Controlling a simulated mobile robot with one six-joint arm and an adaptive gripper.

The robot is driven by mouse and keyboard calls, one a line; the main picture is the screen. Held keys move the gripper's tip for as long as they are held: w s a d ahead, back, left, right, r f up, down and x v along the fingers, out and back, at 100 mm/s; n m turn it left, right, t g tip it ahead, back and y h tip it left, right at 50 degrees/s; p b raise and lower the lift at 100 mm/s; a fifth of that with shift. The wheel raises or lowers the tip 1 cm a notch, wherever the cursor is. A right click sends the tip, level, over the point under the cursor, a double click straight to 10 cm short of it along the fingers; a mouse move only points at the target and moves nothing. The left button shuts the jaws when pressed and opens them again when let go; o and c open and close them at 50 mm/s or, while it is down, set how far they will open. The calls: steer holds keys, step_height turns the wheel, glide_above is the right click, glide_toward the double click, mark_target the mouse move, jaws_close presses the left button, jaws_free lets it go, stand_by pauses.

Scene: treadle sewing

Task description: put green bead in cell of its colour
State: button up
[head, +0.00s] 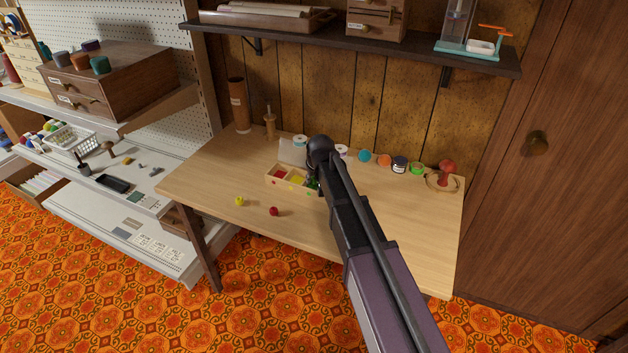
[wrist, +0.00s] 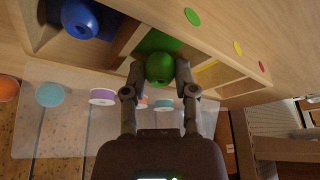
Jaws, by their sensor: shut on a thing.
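My gripper (wrist: 160,72) is shut on the green bead (wrist: 160,66), one finger on each side of it. The bead is at the green-lined cell (wrist: 158,40) of the wooden sorting box (wrist: 210,60); I cannot tell how far it is inside. A green dot (wrist: 192,17) marks that cell's outer wall. A blue bead (wrist: 80,18) lies in the neighbouring cell. In the head view, the box (head: 270,181) shows its red and yellow cells, while my arm hides its right part. A yellow bead (head: 239,201) and a red bead (head: 273,211) lie on the table in front of it.
A red pincushion (head: 446,168) is at the right.

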steer(key=shift+f+b, duration=0.6)
steer(key=shift+b, duration=0.05)
steer(key=o, duration=0.5)
steer(key=shift+r, duration=0.15)
steer(key=shift+r+p, duration=0.65)
steer(key=shift+p, duration=0.15)
steer(key=p+v, duration=1)
steer(key=v, duration=0.1)
steer(key=shift+s+d+r+p, duration=0.1)
steer(key=shift+s+r+p, duration=0.05)
steer(key=shift+r+p, duration=0.25)
steer(key=shift+f, duration=0.1)
steer(key=s+d+m+g, duration=0.1)
steer(key=s+d, duration=0.6)
steer(key=s+d+f+m+g, duration=0.1)
steer(key=s+d+g, duration=0.1)
steer(key=s+d, duration=0.5)
steer(key=s+d+m+g+h, duration=0.1)
steer(key=s+d, duration=0.6)
steer(key=shift+s+d+f, duration=0.1)
steer(key=shift+d+f, duration=0.1)
